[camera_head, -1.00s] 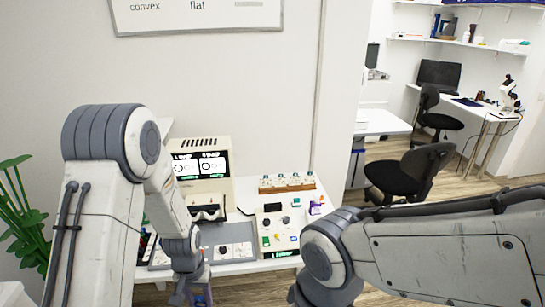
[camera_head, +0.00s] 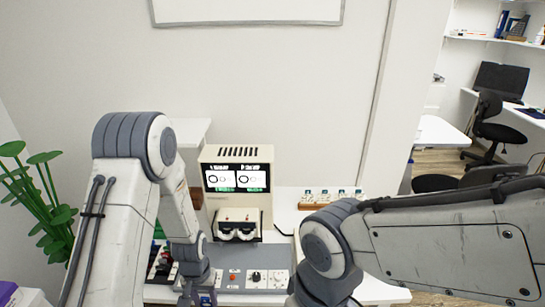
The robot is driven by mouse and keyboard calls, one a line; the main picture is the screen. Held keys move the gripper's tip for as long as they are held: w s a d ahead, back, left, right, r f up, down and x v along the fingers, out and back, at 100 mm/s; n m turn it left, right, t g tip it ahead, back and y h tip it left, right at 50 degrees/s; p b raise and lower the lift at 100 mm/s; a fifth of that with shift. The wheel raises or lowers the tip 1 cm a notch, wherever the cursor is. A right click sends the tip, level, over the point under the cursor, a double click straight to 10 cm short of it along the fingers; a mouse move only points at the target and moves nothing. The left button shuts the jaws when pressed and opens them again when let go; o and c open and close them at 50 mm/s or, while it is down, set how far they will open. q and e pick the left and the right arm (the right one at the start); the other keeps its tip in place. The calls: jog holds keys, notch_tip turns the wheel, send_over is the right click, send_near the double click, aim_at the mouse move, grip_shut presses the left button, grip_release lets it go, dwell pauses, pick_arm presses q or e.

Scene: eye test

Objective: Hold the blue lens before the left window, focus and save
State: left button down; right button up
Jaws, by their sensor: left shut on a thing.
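The cream eye-test machine (camera_head: 210,208) stands on the table, its black screen (camera_head: 236,187) lit with two white panels with ring marks. The left panel (camera_head: 220,178) is unobstructed. Two dark viewing openings (camera_head: 237,231) sit below the screen; I cannot tell which part is the left window. My left gripper (camera_head: 198,297) points down at the bottom edge of the picture, in front of and below the machine. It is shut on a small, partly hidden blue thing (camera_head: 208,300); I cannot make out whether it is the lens. My right gripper is out of view.
A grey panel (camera_head: 278,288) with knobs lies in front of the machine. A wooden rack (camera_head: 312,205) with small bottles stands to its right. My right arm hides much of the table's right side. A green plant (camera_head: 40,205) is at the far left.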

pick_arm(q)
jog(key=s+f, duration=0.3)
jog(key=f, duration=0.8)
jog(key=w+r, duration=0.1)
jog(key=r, duration=0.4)
jog(key=w+r, duration=0.1)
jog(key=r, duration=0.1)
jog(key=shift+w+r, duration=0.2)
jog(key=shift+w, duration=0.1)
jog(key=w+d+r+h+p, duration=0.1)
jog(key=w+r+h+p, duration=0.1)
jog(key=w+r+p, duration=0.55)
jog(key=w+d+r+h+p, duration=0.15)
jog(key=w+r, duration=0.35)
jog(key=r, duration=0.6)
jog(key=w+f+b, duration=0.3)
jog(key=f, duration=0.4)
jog(key=shift+a+f+b, duration=0.15)
jog(key=shift+f+b, duration=0.1)
jog(key=shift+b, duration=0.15)
jog(key=shift+w, duration=0.1)
